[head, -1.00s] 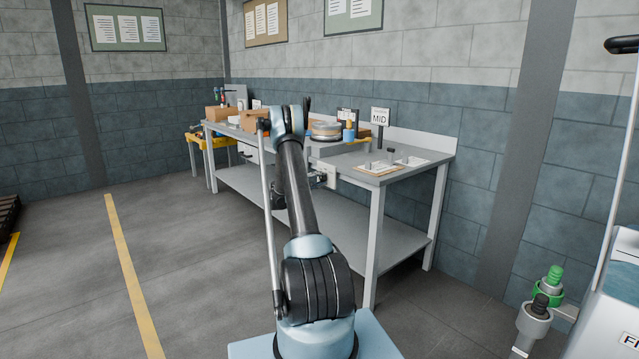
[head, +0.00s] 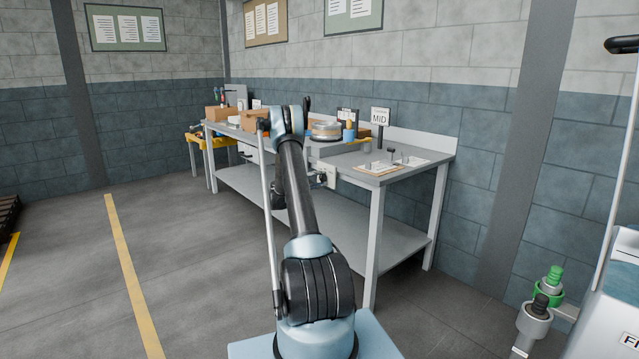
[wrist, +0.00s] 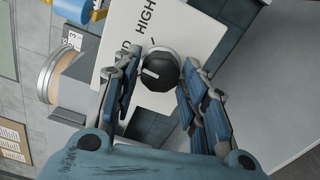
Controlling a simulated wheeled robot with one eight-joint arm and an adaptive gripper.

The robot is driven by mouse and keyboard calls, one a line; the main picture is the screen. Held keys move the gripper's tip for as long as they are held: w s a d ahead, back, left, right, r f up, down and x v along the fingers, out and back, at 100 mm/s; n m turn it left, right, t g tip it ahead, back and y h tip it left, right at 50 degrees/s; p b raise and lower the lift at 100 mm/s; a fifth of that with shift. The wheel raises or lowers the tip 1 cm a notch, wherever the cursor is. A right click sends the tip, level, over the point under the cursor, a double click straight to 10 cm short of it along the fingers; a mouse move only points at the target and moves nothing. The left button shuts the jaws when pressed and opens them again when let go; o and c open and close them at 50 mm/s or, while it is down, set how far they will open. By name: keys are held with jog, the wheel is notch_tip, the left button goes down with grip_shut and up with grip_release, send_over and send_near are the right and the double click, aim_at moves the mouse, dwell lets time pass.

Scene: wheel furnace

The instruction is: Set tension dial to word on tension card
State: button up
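The tension dial (wrist: 158,72) is a round black knob with a white pointer mark, on a white plate (wrist: 180,35) in the wrist view. The pointer faces left in that view. The plate reads HIGH near the top; a partly covered word ends in D beside the left finger, and a lower label is mostly hidden. My gripper (wrist: 160,68) is open, its two fingers on either side of the dial with narrow gaps showing. In the head view the tension card (head: 380,117) stands upright on the bench and reads MID. The pale dial plate (head: 328,176) shows at the bench front, with the dial hidden there.
Open floor (head: 165,240) lies left. A machine with a green-capped fitting (head: 548,285) stands right.

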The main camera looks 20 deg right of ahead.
dwell(0.3)
jog(key=v, duration=1.2)
jog(key=s+a+m, duration=0.1)
jog(key=a+m, duration=0.3)
jog(key=m, duration=0.7)
jog(key=x, duration=1.6)
jog(key=shift+s+d, duration=0.1)
jog(key=shift+d, duration=0.25)
jog(key=c, duration=1.1)
